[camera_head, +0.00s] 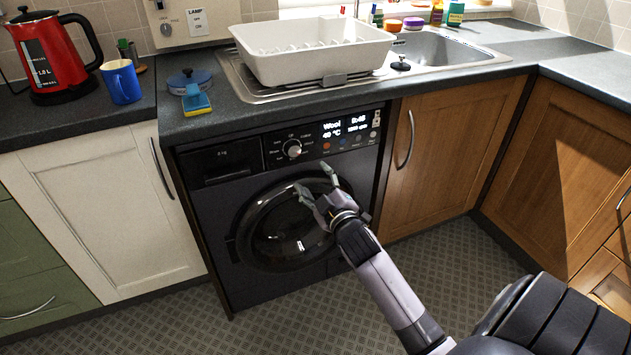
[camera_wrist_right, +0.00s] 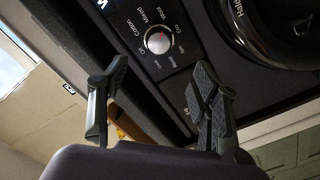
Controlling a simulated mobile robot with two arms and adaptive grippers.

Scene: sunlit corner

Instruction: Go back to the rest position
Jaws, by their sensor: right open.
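My right gripper (camera_head: 316,188) is open and empty in front of the washing machine (camera_head: 215,225). In the head view it covers part of the round door (camera_head: 262,222), which appears closed. In the right wrist view the two fingers of the right gripper (camera_wrist_right: 160,95) are spread apart with nothing between them. The machine's control knob (camera_wrist_right: 159,41) and panel show behind them. I cannot tell whether the fingers touch the machine. My left gripper is not in view.
A dark worktop (camera_head: 180,126) runs above, holding a red kettle (camera_head: 62,60), a blue mug (camera_head: 121,82), a sponge (camera_head: 196,100) and a white dish rack (camera_head: 290,66) by the sink (camera_head: 440,47). Wooden cupboards (camera_head: 445,140) stand at right. The patterned floor (camera_head: 400,262) in front is clear.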

